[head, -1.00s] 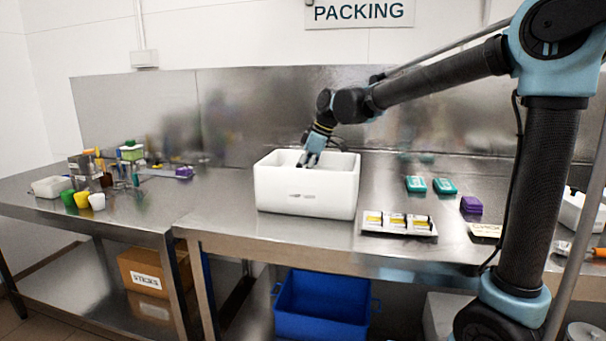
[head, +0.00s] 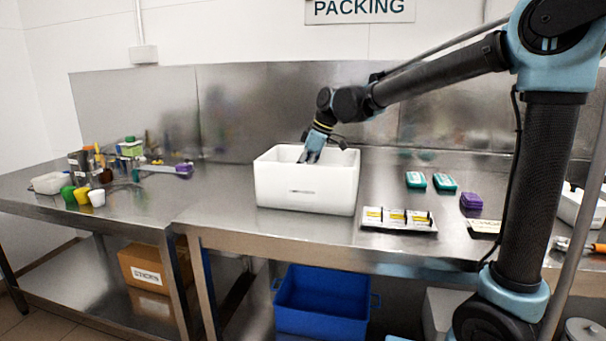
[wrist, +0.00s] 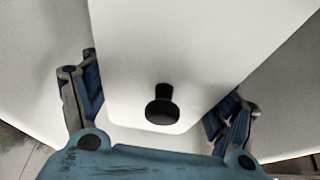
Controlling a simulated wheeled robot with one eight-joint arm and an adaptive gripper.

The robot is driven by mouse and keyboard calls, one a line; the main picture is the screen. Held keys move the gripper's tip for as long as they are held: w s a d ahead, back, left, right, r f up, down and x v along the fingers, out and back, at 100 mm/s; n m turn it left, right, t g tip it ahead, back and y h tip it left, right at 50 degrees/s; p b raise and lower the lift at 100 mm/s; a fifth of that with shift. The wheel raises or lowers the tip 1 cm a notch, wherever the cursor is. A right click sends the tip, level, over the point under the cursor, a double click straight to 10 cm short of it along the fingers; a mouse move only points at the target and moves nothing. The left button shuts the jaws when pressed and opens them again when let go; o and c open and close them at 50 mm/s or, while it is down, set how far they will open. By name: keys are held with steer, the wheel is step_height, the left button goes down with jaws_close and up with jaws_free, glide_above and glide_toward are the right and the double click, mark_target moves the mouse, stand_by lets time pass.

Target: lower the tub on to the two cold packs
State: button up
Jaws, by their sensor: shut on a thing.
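My gripper (head: 312,157) reaches down into the open white box (head: 305,188) on the bench. In the wrist view my gripper (wrist: 162,88) has its two fingers on either side of a pale white tub (wrist: 165,50) and is shut on it. In the head view the box's front wall hides the tub and the fingertips. No cold packs can be seen inside the box. Two teal packs (head: 416,180) (head: 444,182) lie on the bench to the right.
Pale box walls stand close around the tub in the wrist view. Cups (head: 82,196) and bottles stand on the left bench. A blue crate (head: 322,300) is below.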

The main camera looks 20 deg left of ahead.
steer(key=shift+f, duration=0.1)
steer(key=o, duration=1.6)
steer(key=shift+o, duration=0.2)
step_height(320, 180, up, 16)
stand_by(0.9)
stand_by(0.4)
